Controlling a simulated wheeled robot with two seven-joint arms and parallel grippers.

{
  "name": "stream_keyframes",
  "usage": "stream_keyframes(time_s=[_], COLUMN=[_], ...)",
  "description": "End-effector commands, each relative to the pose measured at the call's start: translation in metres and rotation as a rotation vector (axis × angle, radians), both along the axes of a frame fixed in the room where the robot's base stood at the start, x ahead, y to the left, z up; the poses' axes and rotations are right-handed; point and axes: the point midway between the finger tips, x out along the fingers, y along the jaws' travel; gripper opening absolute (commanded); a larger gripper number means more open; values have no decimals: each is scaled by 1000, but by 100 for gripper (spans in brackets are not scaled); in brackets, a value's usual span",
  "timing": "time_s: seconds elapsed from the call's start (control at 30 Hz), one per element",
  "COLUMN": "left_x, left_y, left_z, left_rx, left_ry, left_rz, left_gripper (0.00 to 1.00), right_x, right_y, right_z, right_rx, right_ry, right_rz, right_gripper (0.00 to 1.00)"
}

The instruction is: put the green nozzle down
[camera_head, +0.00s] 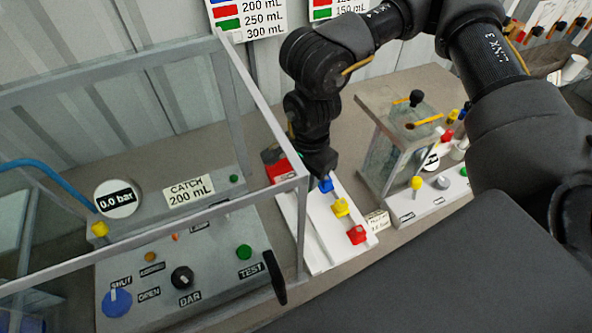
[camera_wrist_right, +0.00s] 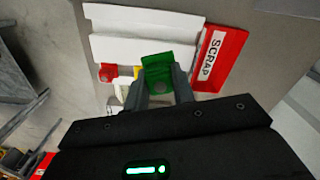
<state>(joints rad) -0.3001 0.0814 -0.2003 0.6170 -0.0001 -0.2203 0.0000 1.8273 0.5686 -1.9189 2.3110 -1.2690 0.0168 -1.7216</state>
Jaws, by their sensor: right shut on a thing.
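My right gripper (camera_wrist_right: 160,90) is shut on the green nozzle (camera_wrist_right: 157,68), which shows as a green block between the fingertips in the wrist view. In the head view, my right gripper (camera_head: 319,172) is over the far end of the white rack (camera_head: 318,246), and the green nozzle is hidden there. The rack holds a blue nozzle (camera_head: 326,185), a yellow nozzle (camera_head: 341,207) and a red nozzle (camera_head: 357,235) in a row. I cannot tell whether the green nozzle touches the rack. My left gripper is not in view.
A red scrap tray (camera_wrist_right: 221,58) lies beside the rack's far end. A framed test rig (camera_head: 225,268) with knobs and a gauge stands left of the rack. A pump unit with a clear box (camera_head: 385,150) stands to the right.

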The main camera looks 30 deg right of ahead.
Motion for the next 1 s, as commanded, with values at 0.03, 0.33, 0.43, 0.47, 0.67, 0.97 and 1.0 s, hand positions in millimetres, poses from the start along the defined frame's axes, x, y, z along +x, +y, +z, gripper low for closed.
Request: stream_keyframes(time_s=[0.03, 0.33, 0.43, 0.47, 0.67, 0.97, 1.0], left_x=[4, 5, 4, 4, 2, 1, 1], left_y=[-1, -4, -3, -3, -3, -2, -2], left_z=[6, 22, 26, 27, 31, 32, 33], left_rx=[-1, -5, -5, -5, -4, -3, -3], left_ry=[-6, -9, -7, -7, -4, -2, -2], left_rz=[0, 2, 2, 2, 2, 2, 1], left_gripper=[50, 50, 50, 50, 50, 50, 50], right_x=[0, 4, 5, 5, 6, 7, 9], right_y=[1, 1, 0, 0, -2, -2, -3], right_z=[3, 4, 4, 4, 3, 2, 2], right_rx=[2, 2, 2, 2, -2, -1, -1], right_ry=[3, 8, 9, 9, 8, 8, 8], right_rz=[-147, -1087, -1362, -1435, -1786, -1921, -1923], right_gripper=[2, 2, 2, 2, 2, 2, 2])
